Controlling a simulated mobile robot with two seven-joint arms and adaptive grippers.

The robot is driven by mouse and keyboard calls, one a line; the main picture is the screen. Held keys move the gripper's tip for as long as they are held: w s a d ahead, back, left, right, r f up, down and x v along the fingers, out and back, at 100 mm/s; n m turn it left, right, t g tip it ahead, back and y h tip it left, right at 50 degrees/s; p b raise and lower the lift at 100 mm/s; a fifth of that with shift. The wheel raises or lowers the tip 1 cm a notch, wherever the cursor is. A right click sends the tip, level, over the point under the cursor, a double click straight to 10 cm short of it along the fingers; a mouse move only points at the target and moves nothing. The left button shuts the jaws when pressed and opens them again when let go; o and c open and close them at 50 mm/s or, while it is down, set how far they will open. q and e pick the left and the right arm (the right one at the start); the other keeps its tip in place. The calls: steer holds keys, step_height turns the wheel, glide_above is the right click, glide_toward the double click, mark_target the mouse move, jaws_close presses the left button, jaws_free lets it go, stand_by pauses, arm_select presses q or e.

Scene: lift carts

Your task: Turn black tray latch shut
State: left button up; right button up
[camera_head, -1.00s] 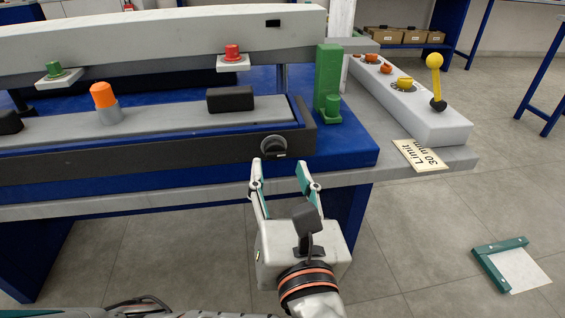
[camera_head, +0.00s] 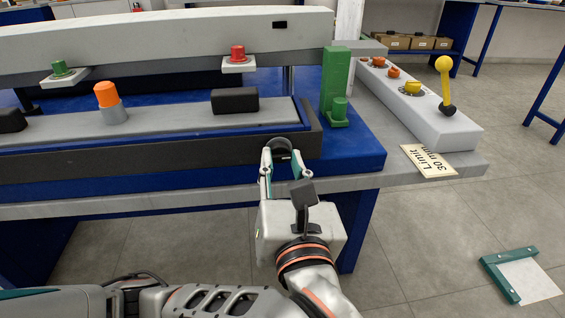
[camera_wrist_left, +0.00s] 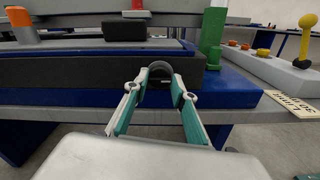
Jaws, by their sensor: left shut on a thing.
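The black tray latch (camera_head: 279,145) is a round dark knob on the front face of the dark tray (camera_head: 150,165), near its right end. It also shows in the left wrist view (camera_wrist_left: 159,72), between my fingertips. My left gripper (camera_head: 283,160) reaches up from below and is shut on the latch, one finger on each side; it also shows in the left wrist view (camera_wrist_left: 160,90). The fingers partly hide the latch, and its turn angle is hard to tell. My right gripper is not in view.
A green block (camera_head: 336,85) stands right of the tray. A white control box (camera_head: 415,110) with a yellow lever (camera_head: 445,85) is farther right, beside a "Limit 30 mm" card (camera_head: 428,160). An orange-topped peg (camera_head: 108,98) and a black block (camera_head: 235,100) are on the tray.

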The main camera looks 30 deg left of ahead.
arm_select(q)
steer(key=shift+n, duration=0.3)
steer(key=n, duration=0.8)
steer(key=shift+n, duration=0.4)
steer(key=n, duration=0.4)
steer(key=shift+n, duration=2.2)
steer(key=o, duration=1.1)
